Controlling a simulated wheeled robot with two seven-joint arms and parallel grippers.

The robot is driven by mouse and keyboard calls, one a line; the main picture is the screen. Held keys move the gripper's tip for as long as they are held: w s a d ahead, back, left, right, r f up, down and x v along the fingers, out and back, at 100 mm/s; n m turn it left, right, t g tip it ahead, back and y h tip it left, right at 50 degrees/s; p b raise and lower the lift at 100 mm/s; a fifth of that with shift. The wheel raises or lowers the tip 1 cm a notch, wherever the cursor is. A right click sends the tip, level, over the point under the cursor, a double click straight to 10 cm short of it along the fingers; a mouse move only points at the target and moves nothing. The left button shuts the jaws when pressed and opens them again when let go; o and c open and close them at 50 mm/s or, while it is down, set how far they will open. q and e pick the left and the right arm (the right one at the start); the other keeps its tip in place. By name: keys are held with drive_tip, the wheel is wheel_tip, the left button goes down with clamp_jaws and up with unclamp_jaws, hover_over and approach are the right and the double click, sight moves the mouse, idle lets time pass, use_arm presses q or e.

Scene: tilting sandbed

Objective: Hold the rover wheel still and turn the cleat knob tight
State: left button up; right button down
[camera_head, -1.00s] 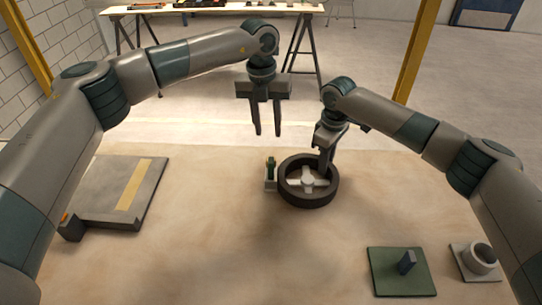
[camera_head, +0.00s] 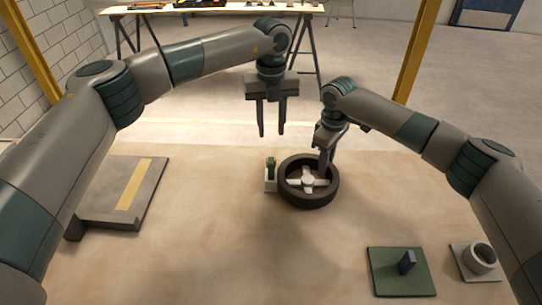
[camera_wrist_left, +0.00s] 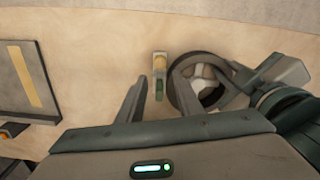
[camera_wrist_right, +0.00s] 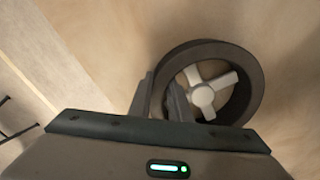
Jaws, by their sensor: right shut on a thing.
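The rover wheel (camera_head: 308,203) is a dark ring with a pale cross-shaped hub, lying on the sand-coloured surface. My right gripper (camera_head: 324,168) is shut on the far part of its rim; the right wrist view shows the fingers on either side of the rim wall (camera_wrist_right: 251,104). A small pale block with an upright green part, which looks like the cleat knob (camera_head: 271,166), stands just left of the wheel. It also shows in the left wrist view (camera_wrist_left: 159,88), between the fingers. My left gripper (camera_head: 272,134) is open and empty, fingers pointing down, above and beyond the knob, apart from it.
A grey slab with a yellow strip (camera_head: 134,185) lies at the left. A green plate with an upright dark block (camera_head: 383,278) and a pale plate with a ring (camera_head: 479,274) are at the front right. The middle front is clear. A bench with tools (camera_head: 215,9) stands far back.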

use_arm(q)
wheel_tip(320, 180, down, 11)
drive_tip(key=shift+f, duration=0.2)
idle(0.4)
drive_tip(key=c, duration=0.8)
